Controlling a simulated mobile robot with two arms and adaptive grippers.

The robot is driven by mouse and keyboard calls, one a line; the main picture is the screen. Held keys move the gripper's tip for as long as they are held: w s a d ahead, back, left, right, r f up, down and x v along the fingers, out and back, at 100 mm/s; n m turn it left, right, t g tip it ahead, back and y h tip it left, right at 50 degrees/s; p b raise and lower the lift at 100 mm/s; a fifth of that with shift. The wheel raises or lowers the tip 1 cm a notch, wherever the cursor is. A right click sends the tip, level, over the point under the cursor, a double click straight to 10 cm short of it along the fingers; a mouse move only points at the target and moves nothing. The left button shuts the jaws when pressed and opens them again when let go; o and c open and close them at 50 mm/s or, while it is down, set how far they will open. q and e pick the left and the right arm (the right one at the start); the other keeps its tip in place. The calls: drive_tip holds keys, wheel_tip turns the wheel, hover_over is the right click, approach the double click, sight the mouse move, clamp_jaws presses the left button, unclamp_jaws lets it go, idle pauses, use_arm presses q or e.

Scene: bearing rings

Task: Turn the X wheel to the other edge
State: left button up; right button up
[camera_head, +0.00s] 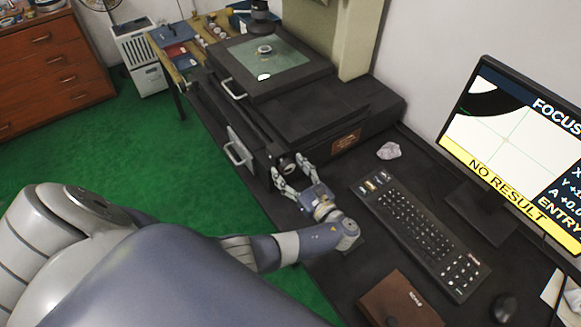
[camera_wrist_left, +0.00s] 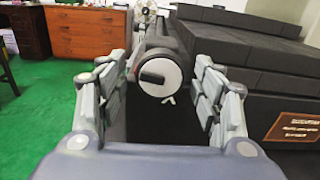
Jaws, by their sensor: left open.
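The X wheel (camera_wrist_left: 158,75) is a round knob with a pale face, a dark bar across it and a dark rim. In the left wrist view it sits between the fingers of my left gripper (camera_wrist_left: 160,95), which are open on both sides and apart from it. In the head view the wheel (camera_head: 286,164) shows small at the front of the dark measuring machine (camera_head: 330,125), and my left gripper (camera_head: 290,178) is right at it. The machine's stage carries a glass plate (camera_head: 285,62) with a small ring (camera_head: 264,52) on it. My right gripper is not in view.
A monitor (camera_head: 520,140) reads "NO RESULT". A keyboard (camera_head: 420,235), a mouse (camera_head: 503,307), a brown box (camera_head: 400,300) and a crumpled white piece (camera_head: 389,150) lie on the dark desk. Metal handles (camera_head: 238,153) stick out from the machine's left side. Green floor is free at left.

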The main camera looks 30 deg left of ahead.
use_arm(q)
drive_tip(key=shift+c, duration=0.2)
drive_tip(key=c, duration=1)
drive_tip(key=shift+n, duration=0.8)
drive_tip(key=o, duration=1)
drive_tip(key=shift+o, duration=0.2)
drive_tip(key=v, duration=1.2)
